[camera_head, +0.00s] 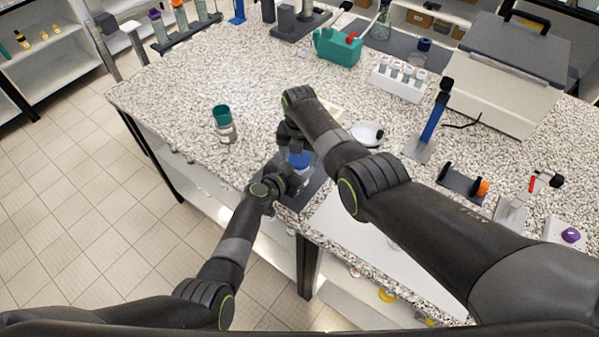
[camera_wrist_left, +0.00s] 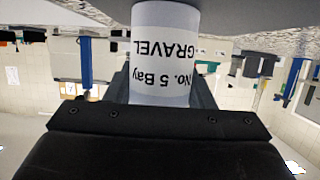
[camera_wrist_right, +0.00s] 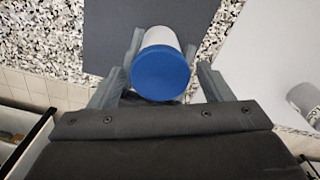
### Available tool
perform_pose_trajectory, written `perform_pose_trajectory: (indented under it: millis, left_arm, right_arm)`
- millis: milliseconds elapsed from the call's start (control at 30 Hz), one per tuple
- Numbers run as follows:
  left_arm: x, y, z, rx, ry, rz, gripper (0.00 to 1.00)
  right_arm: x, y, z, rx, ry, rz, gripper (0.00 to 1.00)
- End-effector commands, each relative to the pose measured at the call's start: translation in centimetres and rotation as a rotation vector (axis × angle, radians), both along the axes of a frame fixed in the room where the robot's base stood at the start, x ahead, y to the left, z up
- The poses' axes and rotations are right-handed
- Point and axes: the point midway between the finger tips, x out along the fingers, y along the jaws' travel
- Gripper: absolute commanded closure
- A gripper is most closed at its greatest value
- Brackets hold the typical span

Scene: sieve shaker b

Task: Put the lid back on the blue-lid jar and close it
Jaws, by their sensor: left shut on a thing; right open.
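The jar (camera_wrist_left: 165,50) is white with a label reading "No. 5 Bay GRAVEL". My left gripper (camera_wrist_left: 163,88) is shut on its side; the jar also shows in the right wrist view (camera_wrist_right: 162,38). The blue lid (camera_wrist_right: 161,73) sits on the jar's top and looks level; how tightly it is seated cannot be told. The lid also shows in the head view (camera_head: 299,160). My right gripper (camera_wrist_right: 158,85) is open, with its fingers on either side of the lid and gaps visible. In the head view, my right wrist partly hides the jar.
A dark mat (camera_head: 314,192) lies under the jar near the table's front edge. A teal-lidded jar (camera_head: 223,122) stands to the left. A white round dish (camera_head: 367,134) lies to the right, and a blue upright stand (camera_head: 433,122) is beyond it. The table between the jars is clear.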

Motion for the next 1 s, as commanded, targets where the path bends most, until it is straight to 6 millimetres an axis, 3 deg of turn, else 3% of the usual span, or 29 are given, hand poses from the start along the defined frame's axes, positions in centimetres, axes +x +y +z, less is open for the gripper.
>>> perform_pose_trajectory:
  millis: [67, 400, 567, 1000]
  left_arm:
    - [0.00, 0.00, 0.00, 0.000, 0.000, 0.000, 1.00]
    - [0.00, 0.00, 0.00, 0.000, 0.000, 0.000, 1.00]
    - [0.01, 0.01, 0.00, 0.000, 0.000, 0.000, 1.00]
    - [0.01, 0.02, 0.00, 0.000, 0.000, 0.001, 1.00]
  right_arm:
    - [0.01, -0.01, 0.02, 0.000, 0.000, 0.000, 0.27]
    - [0.00, -0.02, 0.02, -0.001, 0.000, 0.000, 0.72]
    - [0.00, -0.02, 0.01, -0.001, 0.000, -0.036, 0.73]
    - [-0.03, -0.01, -0.03, -0.001, 0.001, -0.533, 0.73]
